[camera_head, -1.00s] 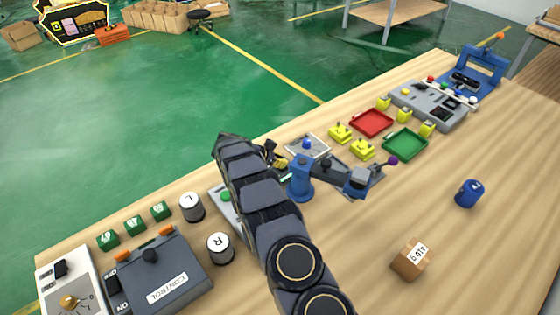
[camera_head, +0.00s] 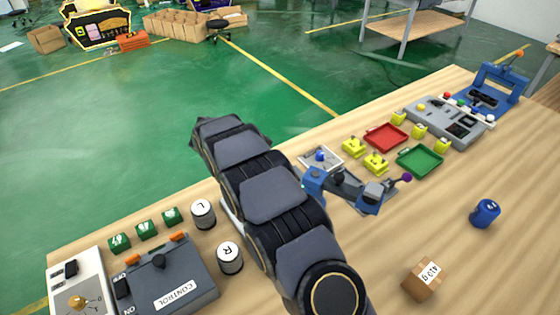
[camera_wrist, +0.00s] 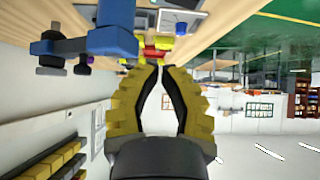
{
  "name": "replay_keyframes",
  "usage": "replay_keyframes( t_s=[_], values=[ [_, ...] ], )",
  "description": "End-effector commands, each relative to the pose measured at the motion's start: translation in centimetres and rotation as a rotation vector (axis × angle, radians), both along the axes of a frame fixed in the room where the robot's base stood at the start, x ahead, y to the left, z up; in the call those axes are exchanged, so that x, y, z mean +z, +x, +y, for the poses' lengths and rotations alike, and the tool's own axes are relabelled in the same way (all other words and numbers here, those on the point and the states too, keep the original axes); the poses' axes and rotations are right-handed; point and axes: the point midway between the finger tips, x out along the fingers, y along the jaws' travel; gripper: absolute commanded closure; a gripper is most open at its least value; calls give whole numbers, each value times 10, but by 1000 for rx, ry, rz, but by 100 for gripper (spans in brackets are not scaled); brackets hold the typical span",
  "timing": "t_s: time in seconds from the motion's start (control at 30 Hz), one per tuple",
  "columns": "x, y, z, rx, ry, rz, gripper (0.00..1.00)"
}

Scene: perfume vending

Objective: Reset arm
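My gripper (camera_wrist: 160,68) shows in the wrist view with two ridged yellow fingers. Their tips nearly meet, with nothing seen between them. In the head view my dark segmented arm fills the middle and hides the gripper. A blue bench device (camera_head: 340,187) with a grey head and a purple knob stands right of the arm. A blue device part with dark knobs also shows at the upper left of the wrist view (camera_wrist: 85,42).
The wooden table (camera_head: 390,235) holds a control box (camera_head: 168,278), L (camera_head: 203,213) and R (camera_head: 229,258) cylinders, red (camera_head: 386,137) and green (camera_head: 420,160) trays, a blue can (camera_head: 485,213) and a small labelled carton (camera_head: 423,279). Open floor lies beyond.

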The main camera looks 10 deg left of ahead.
Motion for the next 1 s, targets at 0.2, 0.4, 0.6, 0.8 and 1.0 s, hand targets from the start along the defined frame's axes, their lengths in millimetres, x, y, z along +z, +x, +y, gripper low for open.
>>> replay_keyframes(
  t_s=[0.2,0.4,0.6,0.8,1.0],
  values=[
    [0,0,0,0,0,0,100],
    [3,-1,-5,-2,-3,10,100],
    [42,-19,-57,-1,-42,142,100],
    [94,-74,-131,37,-53,377,100],
    [130,-150,-187,127,2,596,100]
  ],
)
